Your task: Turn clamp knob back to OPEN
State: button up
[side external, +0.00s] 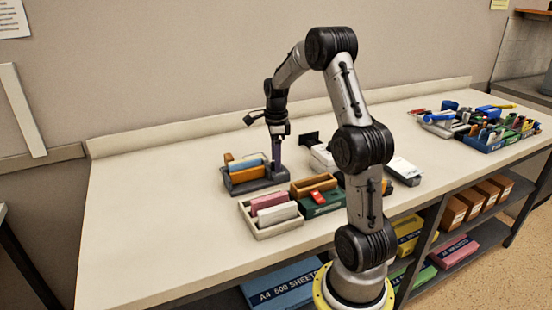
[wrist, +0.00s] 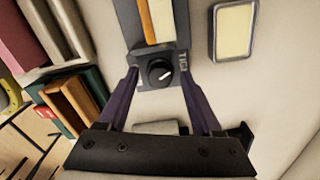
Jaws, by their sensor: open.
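The clamp knob (wrist: 159,72) is a round black dial with a white pointer mark, on the end of a dark grey holder (side external: 258,186). In the wrist view, lettering that I cannot fully read stands beside it on the holder (wrist: 184,62). My gripper (wrist: 160,80) is open, its two purple fingers on either side of the knob, with visible gaps; I see no contact. In the side external view my gripper (side external: 277,165) points down at the holder's right end, and the knob cannot be made out there. Blue and orange blocks (side external: 246,166) stand in the holder.
A cream tray with pink and white blocks (side external: 271,217) and a green box (side external: 320,203) stand in front of the holder. A white box (side external: 322,158) is to the right. Cluttered trays (side external: 485,128) fill the far right. The table's left part (side external: 150,230) is clear.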

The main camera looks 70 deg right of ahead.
grip_shut()
